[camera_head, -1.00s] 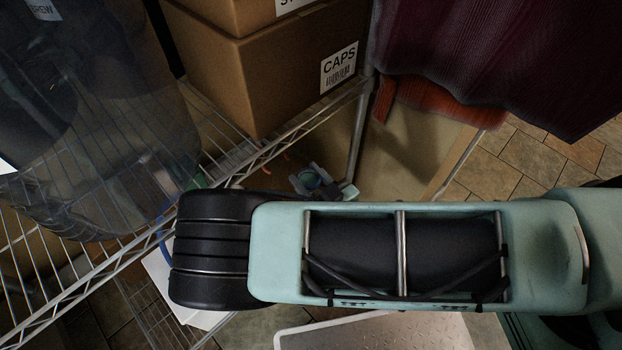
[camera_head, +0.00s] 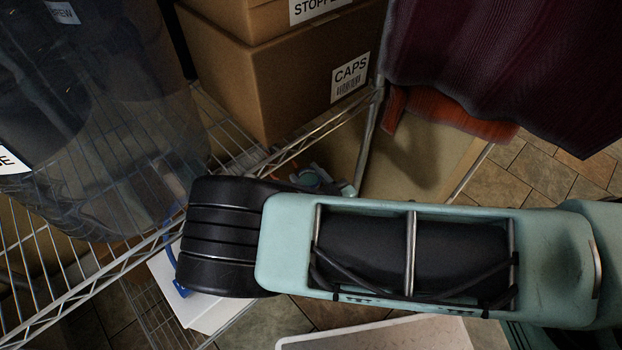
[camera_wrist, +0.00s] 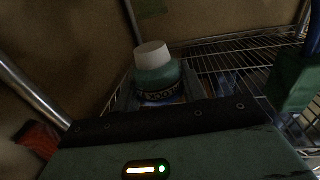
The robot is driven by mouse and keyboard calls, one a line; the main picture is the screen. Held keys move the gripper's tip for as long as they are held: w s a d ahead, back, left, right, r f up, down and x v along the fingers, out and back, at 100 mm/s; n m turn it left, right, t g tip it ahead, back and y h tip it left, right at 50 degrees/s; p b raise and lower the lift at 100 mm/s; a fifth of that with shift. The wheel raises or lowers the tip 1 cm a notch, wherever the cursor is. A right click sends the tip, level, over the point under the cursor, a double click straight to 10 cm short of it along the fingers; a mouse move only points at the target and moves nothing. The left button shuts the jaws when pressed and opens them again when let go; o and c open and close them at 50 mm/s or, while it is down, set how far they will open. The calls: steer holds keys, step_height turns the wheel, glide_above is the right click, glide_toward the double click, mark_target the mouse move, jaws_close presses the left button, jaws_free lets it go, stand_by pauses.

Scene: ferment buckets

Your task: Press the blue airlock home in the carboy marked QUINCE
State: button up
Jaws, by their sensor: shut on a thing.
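I cannot make out the blue airlock in either view. A large clear carboy (camera_head: 110,140) stands at the left of the head view. A white label (camera_head: 12,160) at the left edge shows only a final "E", so I cannot read QUINCE. My gripper's dark and green body (camera_wrist: 170,145) fills the bottom of the wrist view.
Wire shelving (camera_head: 50,310) runs under the carboy. Cardboard boxes (camera_head: 290,80), one marked CAPS, stand behind my arm. Dark red cloth (camera_head: 480,60) hangs at upper right. A white box (camera_head: 200,300) with a blue part is low. A green item (camera_wrist: 295,85) is at the wrist view's right.

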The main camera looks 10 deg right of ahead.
steer(key=shift+w+a, duration=0.15)
steer(key=shift+w, duration=0.05)
steer(key=shift+w+a, duration=0.15)
steer(key=shift+w, duration=0.2)
steer(key=shift+w+a, duration=0.15)
steer(key=shift+w, duration=0.15)
steer(key=shift+b+x, duration=0.7)
steer(key=shift+x, duration=3.6)
steer(key=shift+w+a+f, duration=0.25)
steer(key=shift+w+f, duration=0.05)
steer(key=shift+w, duration=0.2)
steer(key=shift+w+a, duration=0.15)
steer(key=shift+w, duration=0.15)
steer(key=shift+f+b, duration=0.2)
steer(key=shift+b, duration=0.1)
steer(key=shift+f, duration=0.35)
